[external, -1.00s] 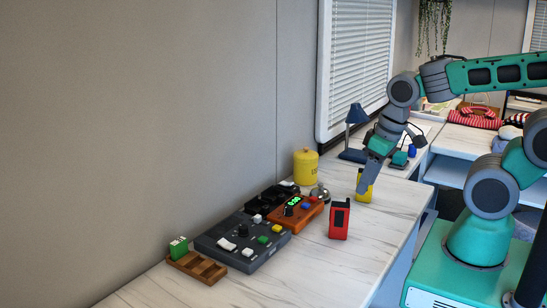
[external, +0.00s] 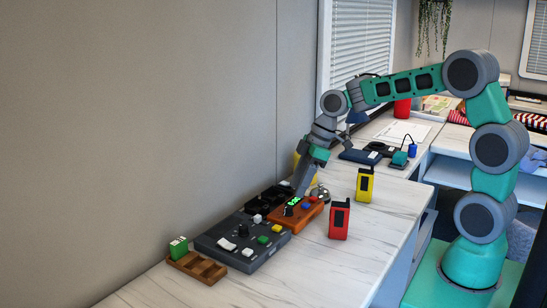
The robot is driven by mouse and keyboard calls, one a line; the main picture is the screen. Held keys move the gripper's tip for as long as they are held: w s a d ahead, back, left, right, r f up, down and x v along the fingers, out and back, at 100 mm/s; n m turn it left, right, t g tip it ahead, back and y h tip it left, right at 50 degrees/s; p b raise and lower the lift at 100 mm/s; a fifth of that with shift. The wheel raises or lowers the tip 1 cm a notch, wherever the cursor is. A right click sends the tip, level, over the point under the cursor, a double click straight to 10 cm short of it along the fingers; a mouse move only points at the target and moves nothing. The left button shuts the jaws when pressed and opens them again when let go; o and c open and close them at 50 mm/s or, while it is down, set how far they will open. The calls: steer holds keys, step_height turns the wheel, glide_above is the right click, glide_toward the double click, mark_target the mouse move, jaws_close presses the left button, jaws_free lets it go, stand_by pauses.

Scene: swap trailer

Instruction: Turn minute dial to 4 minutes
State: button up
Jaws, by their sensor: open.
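An orange-brown timer box (external: 309,215) stands on the white marbled counter, with a green lit display (external: 294,201), a dark dial (external: 288,210) and a blue button (external: 307,205). The digits are too small to read. My gripper (external: 299,193) points down just above the back of the box, close to the display and dial. Its jaws are open with nothing seen between them. Whether a fingertip touches the dial cannot be told.
A dark control panel (external: 232,243) with several buttons adjoins the box on the left. A wooden tray (external: 205,270) holds a green block (external: 178,248). A red device (external: 339,220) and a yellow device (external: 364,184) stand to the right. A yellow canister is mostly hidden behind my arm. The front counter is clear.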

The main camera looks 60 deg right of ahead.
mark_target(289, 206)
steer(key=x, duration=0.6)
steer(key=shift+a+f, duration=0.1)
steer(key=shift+f, duration=0.05)
steer(key=shift+c, duration=0.4)
jaws_close()
